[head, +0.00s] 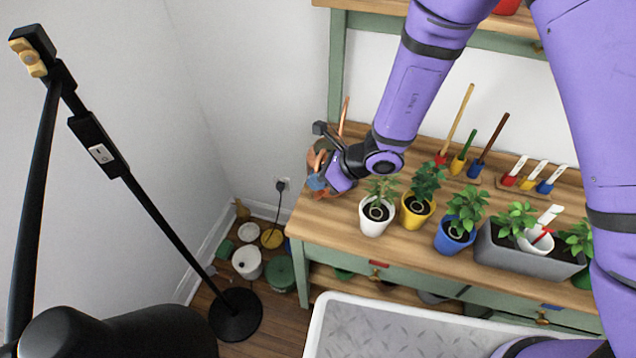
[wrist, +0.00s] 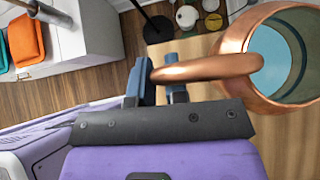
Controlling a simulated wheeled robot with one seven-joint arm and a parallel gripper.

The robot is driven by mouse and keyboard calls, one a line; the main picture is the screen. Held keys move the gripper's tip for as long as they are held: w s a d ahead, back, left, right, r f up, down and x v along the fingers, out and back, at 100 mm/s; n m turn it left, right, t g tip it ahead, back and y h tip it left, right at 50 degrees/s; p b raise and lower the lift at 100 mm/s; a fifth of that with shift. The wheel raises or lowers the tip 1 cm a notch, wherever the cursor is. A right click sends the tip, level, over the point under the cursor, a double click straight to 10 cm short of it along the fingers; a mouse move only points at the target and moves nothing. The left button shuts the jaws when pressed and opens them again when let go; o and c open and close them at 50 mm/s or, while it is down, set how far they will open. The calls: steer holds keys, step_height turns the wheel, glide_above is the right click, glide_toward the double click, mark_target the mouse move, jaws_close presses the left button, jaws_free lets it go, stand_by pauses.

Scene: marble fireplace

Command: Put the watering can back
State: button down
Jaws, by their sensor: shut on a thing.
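The copper watering can (head: 312,160) is at the left end of the wooden potting bench (head: 330,232), mostly hidden behind my gripper (head: 318,181) in the head view. In the wrist view, the can (wrist: 257,95) is at the right, open at the top, with blue showing inside. Its copper handle passes between the fingers of my gripper (wrist: 160,88), which is shut on it. I cannot tell whether the can's base touches the bench top.
Potted plants in white (head: 375,217), yellow (head: 415,212) and blue (head: 453,238) pots line the bench front. A grey planter (head: 525,258) stands right of them. Small coloured holders with tools are behind. A black stand (head: 236,315) and several containers are on the floor at left.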

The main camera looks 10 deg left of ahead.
steer(key=shift+f, duration=1)
steer(key=c, duration=1.1)
jaws_free()
steer(key=shift+f, duration=0.15)
steer(key=shift+c, duration=0.2)
steer(key=v, duration=1.2)
steer(key=shift+r, duration=0.2)
